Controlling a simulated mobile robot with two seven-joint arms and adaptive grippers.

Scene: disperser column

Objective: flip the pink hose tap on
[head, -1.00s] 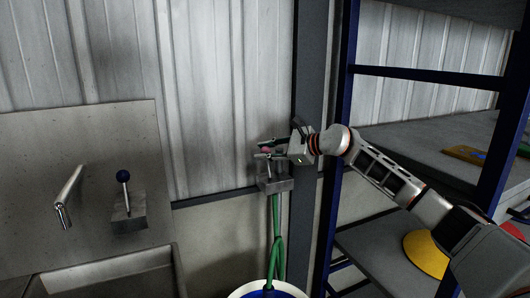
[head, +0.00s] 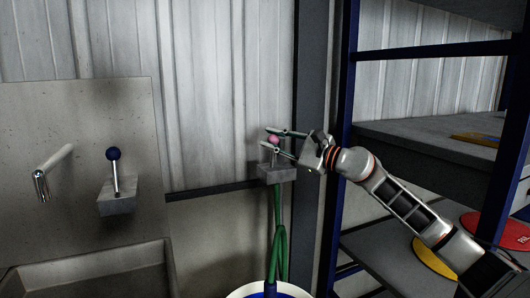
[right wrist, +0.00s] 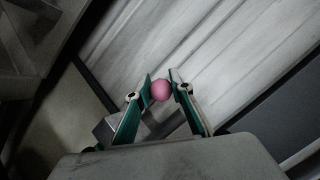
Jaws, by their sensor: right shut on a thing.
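The pink hose tap's ball knob (head: 273,141) sits on a short lever above a grey block (head: 277,173) on the wall, with a green hose (head: 277,240) hanging below. My right gripper (head: 270,140) reaches in from the right and is shut on the pink knob. In the right wrist view the pink knob (right wrist: 160,90) shows between the two fingertips (right wrist: 161,88). The lever looks about upright in the head view, partly hidden by the fingers. My left gripper is not in view.
A blue-knobbed lever (head: 114,155) and a metal spout (head: 42,185) are above a sink (head: 90,275) at left. A white-rimmed bucket (head: 245,291) stands below the hose. A blue-framed shelf rack (head: 345,110) stands close on the right, beside my right arm.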

